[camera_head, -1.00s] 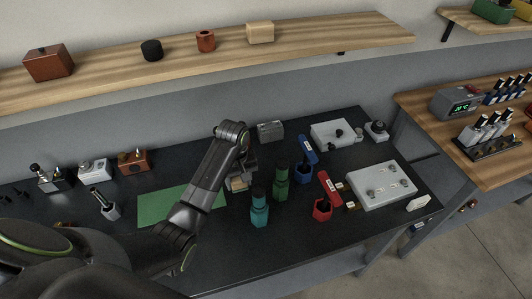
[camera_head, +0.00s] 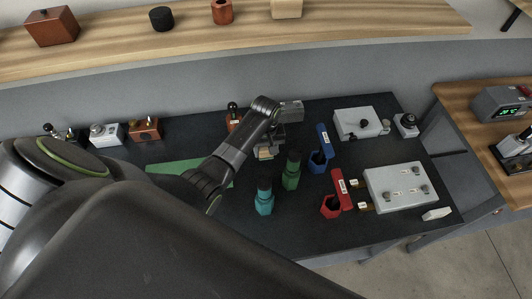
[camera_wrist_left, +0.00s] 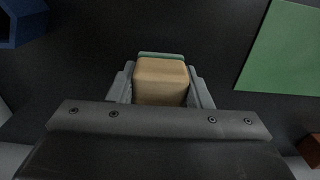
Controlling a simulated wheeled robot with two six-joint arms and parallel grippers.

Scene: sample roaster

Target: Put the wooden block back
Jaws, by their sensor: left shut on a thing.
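My left gripper (camera_head: 265,148) is shut on a tan wooden block (camera_wrist_left: 160,82) with rounded edges. The block sits between the two fingers in the left wrist view, and a small part of it (camera_head: 264,153) shows under the gripper in the head view. I cannot tell whether the block touches the table. My right gripper is not in view.
A green mat (camera_head: 180,167) lies left of the gripper. The shelf (camera_head: 350,22) behind carries a pale box (camera_head: 287,8).

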